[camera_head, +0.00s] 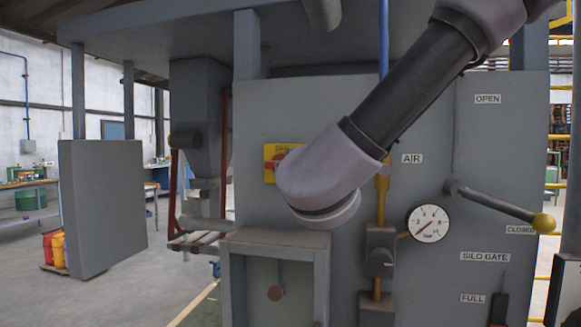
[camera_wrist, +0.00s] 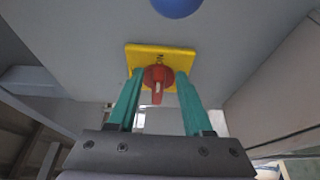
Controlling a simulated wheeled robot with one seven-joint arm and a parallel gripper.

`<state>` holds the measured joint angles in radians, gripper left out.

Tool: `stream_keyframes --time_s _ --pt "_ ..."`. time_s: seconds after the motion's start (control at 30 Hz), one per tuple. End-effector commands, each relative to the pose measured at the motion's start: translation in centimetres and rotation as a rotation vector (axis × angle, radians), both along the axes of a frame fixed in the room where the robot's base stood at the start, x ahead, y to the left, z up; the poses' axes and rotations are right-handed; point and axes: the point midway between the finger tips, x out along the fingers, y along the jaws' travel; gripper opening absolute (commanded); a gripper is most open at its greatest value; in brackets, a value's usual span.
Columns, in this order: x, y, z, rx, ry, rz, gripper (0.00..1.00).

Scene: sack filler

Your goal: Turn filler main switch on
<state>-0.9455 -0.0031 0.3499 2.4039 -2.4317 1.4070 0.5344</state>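The main switch is a red rotary knob (camera_wrist: 158,77) on a yellow plate (camera_wrist: 135,50). In the wrist view its narrow grip points toward the bottom of the picture. In the head view the yellow plate (camera_head: 268,170) shows on the grey panel, and my arm hides most of the knob. My gripper (camera_wrist: 160,76) has its two teal fingers apart, one on each side of the red knob, with their tips close to the plate. It looks open, and I cannot tell if a finger touches the knob. My arm hides the gripper in the head view.
Right of the switch are a yellow AIR valve pipe (camera_head: 382,195), a gauge (camera_head: 428,223) and a lever with a yellow ball (camera_head: 543,223). A recessed box (camera_head: 275,240) sticks out below. A blue round thing (camera_wrist: 178,6) shows at the wrist view's top.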

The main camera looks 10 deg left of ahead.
Motion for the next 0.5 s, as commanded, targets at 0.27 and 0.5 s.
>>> stream_keyframes --time_s 0.27,0.5 --pt "-0.3 0.0 0.1 0.001 -0.002 0.002 0.50" --pt "-3.7 -1.1 0.1 0.002 -0.003 0.004 0.50"
